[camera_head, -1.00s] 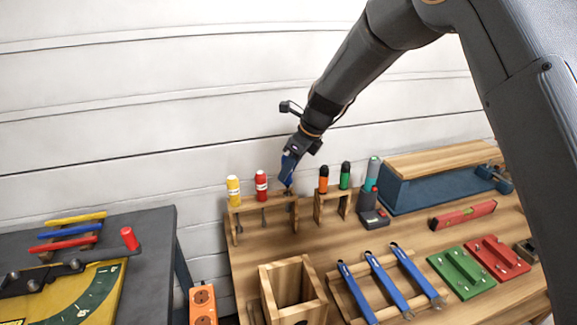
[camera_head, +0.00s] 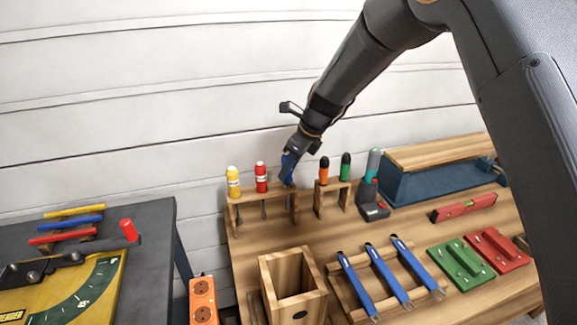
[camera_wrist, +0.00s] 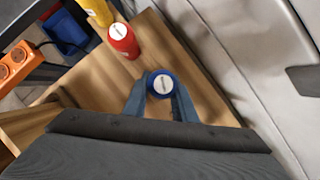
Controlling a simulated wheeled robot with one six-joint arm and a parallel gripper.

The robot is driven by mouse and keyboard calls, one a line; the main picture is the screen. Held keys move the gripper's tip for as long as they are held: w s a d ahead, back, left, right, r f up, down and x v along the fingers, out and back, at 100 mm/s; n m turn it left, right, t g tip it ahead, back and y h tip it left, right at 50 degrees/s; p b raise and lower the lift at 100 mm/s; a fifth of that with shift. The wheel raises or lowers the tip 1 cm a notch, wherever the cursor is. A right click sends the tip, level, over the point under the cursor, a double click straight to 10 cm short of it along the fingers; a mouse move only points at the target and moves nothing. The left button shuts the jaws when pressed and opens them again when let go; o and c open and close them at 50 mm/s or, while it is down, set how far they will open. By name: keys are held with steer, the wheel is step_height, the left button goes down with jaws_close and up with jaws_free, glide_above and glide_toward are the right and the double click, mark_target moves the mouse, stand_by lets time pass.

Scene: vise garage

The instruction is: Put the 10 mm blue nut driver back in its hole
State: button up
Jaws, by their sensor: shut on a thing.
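The blue nut driver (camera_wrist: 162,84) is upright between my gripper's fingers in the wrist view, its round cap with a white label facing the camera. In the head view my gripper (camera_head: 289,168) is at the right end of the wooden driver rack (camera_head: 233,215), shut on the blue driver, which is mostly hidden by the fingers. A yellow driver (camera_head: 233,182) and a red driver (camera_head: 261,178) stand in the same rack to the left. The hole under the blue driver is hidden, so I cannot tell how far its shaft is in.
An orange-handled tool (camera_head: 324,171) and a green-handled tool (camera_head: 346,167) stand in a second rack just right. An open wooden box (camera_head: 272,285) and several blue wrenches (camera_head: 390,277) lie in front. A blue toolbox (camera_head: 420,190) stands further right.

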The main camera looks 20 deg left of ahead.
steer(key=shift+f, duration=0.8)
stand_by(0.9)
steer(key=o, duration=1.5)
steer(key=shift+r, duration=0.1)
steer(key=shift+r+p, duration=2.95)
steer(key=shift+r, duration=0.5)
steer(key=shift+f, duration=0.2)
step_height(320, 180, down, 7)
steer(key=b, duration=0.5)
steer(key=shift+r+b, duration=0.2)
steer(key=shift+b, duration=0.2)
